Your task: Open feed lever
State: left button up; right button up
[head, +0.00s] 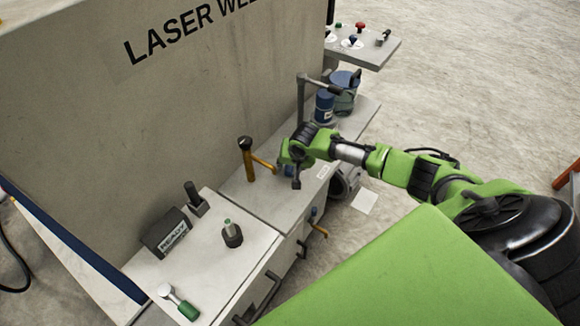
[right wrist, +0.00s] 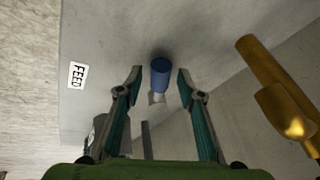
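A small lever with a blue cylindrical grip (right wrist: 160,76) stands on the grey worktop by a white label reading FEED (right wrist: 77,75). In the right wrist view the grip lies between the two fingers of my right gripper (right wrist: 160,78), which are open with a gap on each side. In the head view my right gripper (head: 296,182) points down over the worktop beside a small white label (head: 322,171). My left gripper is not in view.
A yellow lever (head: 248,160) stands close to the left of my right gripper; it also shows in the right wrist view (right wrist: 278,92). A blue container (head: 324,106) and a grey post (head: 301,100) stand behind. A READY box (head: 166,234) sits front left.

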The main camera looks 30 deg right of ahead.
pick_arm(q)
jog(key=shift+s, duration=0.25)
pick_arm(e)
grip_shut()
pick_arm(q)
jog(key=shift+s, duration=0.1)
